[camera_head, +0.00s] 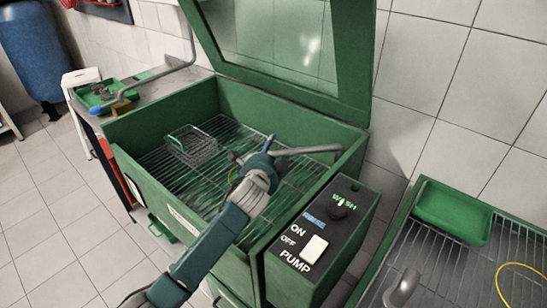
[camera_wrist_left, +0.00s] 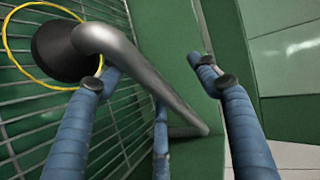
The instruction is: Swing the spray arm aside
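The spray arm (camera_head: 308,150) is a grey pipe that reaches from the right wall of the open green washer tank (camera_head: 180,102) over its wire rack. In the left wrist view the spray arm (camera_wrist_left: 150,75) runs diagonally and ends in a dark round nozzle (camera_wrist_left: 62,50). My left gripper (camera_head: 262,160) is over the rack at the pipe's left part. In the left wrist view its blue fingers (camera_wrist_left: 148,76) are spread, with the pipe crossing between them; contact is unclear. My right gripper is not in view.
A small wire basket (camera_head: 192,148) sits on the rack at the left. The tank's lid (camera_head: 350,50) stands raised. A control box (camera_head: 318,240) marked PUMP is on the right front. A green tray (camera_head: 452,212) and a wire rack are further right.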

